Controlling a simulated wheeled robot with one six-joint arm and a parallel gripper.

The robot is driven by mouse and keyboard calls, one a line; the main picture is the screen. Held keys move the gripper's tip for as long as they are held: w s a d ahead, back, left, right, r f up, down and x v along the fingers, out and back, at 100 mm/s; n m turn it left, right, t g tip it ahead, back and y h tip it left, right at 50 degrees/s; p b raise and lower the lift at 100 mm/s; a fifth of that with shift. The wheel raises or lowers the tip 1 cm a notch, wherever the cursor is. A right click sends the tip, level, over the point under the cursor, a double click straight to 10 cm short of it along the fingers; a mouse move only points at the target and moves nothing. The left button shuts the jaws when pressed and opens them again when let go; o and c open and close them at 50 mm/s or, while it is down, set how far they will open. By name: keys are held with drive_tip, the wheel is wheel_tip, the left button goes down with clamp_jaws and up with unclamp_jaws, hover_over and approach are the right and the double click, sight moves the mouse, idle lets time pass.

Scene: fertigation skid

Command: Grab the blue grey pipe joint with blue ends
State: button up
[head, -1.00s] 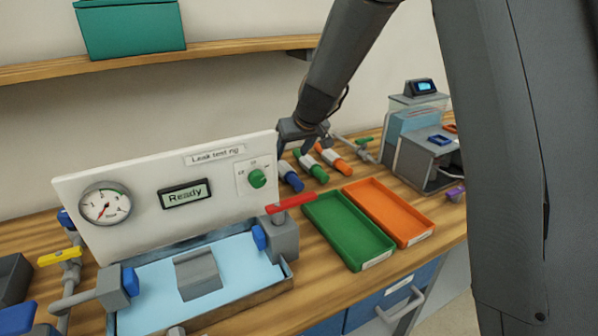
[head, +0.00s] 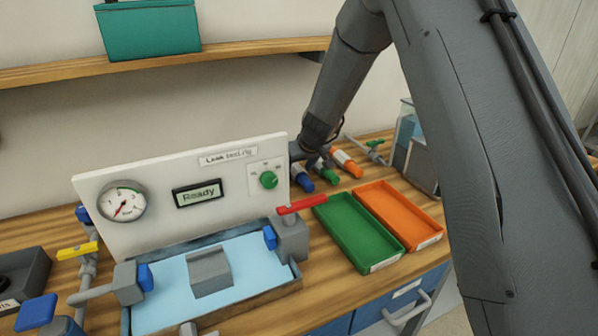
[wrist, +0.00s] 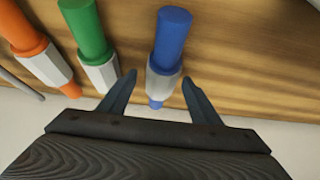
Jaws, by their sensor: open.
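The pipe joint with blue ends and a pale grey middle (wrist: 168,52) lies on the wooden bench in the wrist view. It also shows in the head view (head: 302,180), beside the right end of the white panel. My gripper (wrist: 158,80) is open, with one finger on each side of the joint's near end; I cannot tell whether they touch it. In the head view my gripper is largely hidden behind the panel and my arm.
A green-ended joint (wrist: 91,45) and an orange-ended joint (wrist: 40,55) lie to the left in the wrist view. The white Leak test rig panel (head: 155,215) stands close by. A green tray (head: 355,235) and an orange tray (head: 400,215) lie in front.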

drive_tip(key=c, duration=1.2)
drive_tip(key=shift+r, duration=0.15)
